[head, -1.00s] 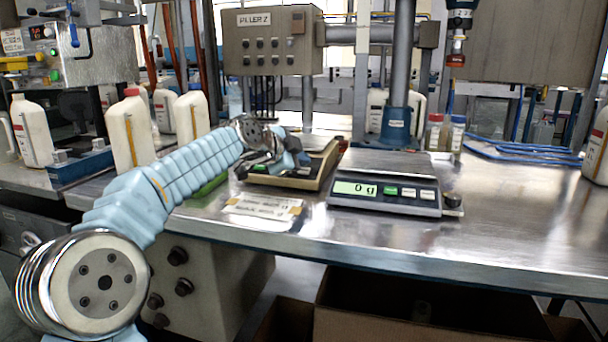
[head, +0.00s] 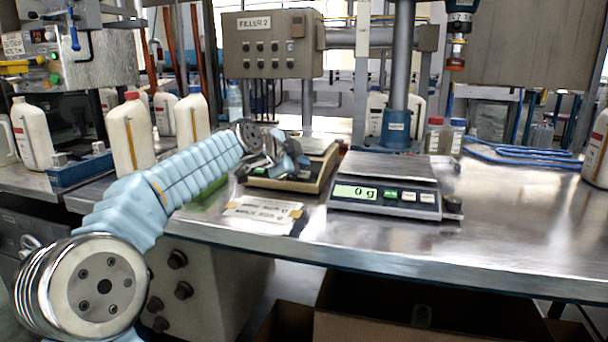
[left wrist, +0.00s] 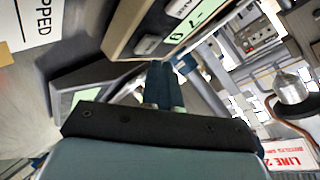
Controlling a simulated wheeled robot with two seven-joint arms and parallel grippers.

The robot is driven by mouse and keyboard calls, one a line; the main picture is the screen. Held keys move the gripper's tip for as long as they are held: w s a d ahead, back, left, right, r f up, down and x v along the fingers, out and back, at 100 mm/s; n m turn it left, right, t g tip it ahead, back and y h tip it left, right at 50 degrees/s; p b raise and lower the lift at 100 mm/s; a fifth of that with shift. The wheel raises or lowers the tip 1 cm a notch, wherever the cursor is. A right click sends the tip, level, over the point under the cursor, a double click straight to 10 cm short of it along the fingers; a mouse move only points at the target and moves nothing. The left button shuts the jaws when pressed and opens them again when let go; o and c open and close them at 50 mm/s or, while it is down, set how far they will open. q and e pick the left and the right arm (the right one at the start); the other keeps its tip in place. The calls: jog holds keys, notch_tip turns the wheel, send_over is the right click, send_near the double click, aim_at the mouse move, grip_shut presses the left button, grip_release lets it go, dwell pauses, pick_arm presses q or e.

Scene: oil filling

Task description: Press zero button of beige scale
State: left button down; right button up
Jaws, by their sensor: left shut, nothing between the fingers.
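The beige scale (head: 318,178) stands on the steel bench, left of a grey scale (head: 386,186). My left gripper (head: 290,165) is over the front of the beige scale and hides much of its front panel. In the left wrist view the beige scale (left wrist: 127,35) shows at the top, with a green display (left wrist: 185,28) and grey buttons (left wrist: 148,45). The closed fingers (left wrist: 163,75) are empty and close to its panel edge. I cannot tell whether they touch it, and the zero button's label is not readable. My right gripper is out of view.
The grey scale's display (head: 355,190) reads 0 g. A paper label card (head: 262,212) lies in front of the scales. White bottles (head: 128,133) stand at the left, and a blue post (head: 397,125) rises behind the grey scale. The bench at the right is mostly clear.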

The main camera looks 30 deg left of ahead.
pick_arm(q)
jog(key=shift+f, duration=0.1)
dwell(0.7)
jog(key=shift+w+f+b, duration=0.15)
jog(key=shift+f+b, duration=0.15)
jog(key=shift+b, duration=0.1)
jog(key=shift+w+a+f+b, duration=0.1)
jog(key=shift+w+f+b, duration=0.05)
jog(key=shift+f+b, duration=0.25)
dwell(0.6)
jog(key=shift+s+r+p, duration=0.3)
jog(key=shift+r+p, duration=0.05)
jog(key=shift+r, duration=0.45)
jog(key=r, duration=0.1)
jog(key=s+r+p, duration=0.1)
jog(key=r, duration=0.1)
jog(key=r+p, duration=0.1)
jog(key=shift+s+d+r, duration=0.3)
jog(key=shift+s+r, duration=0.05)
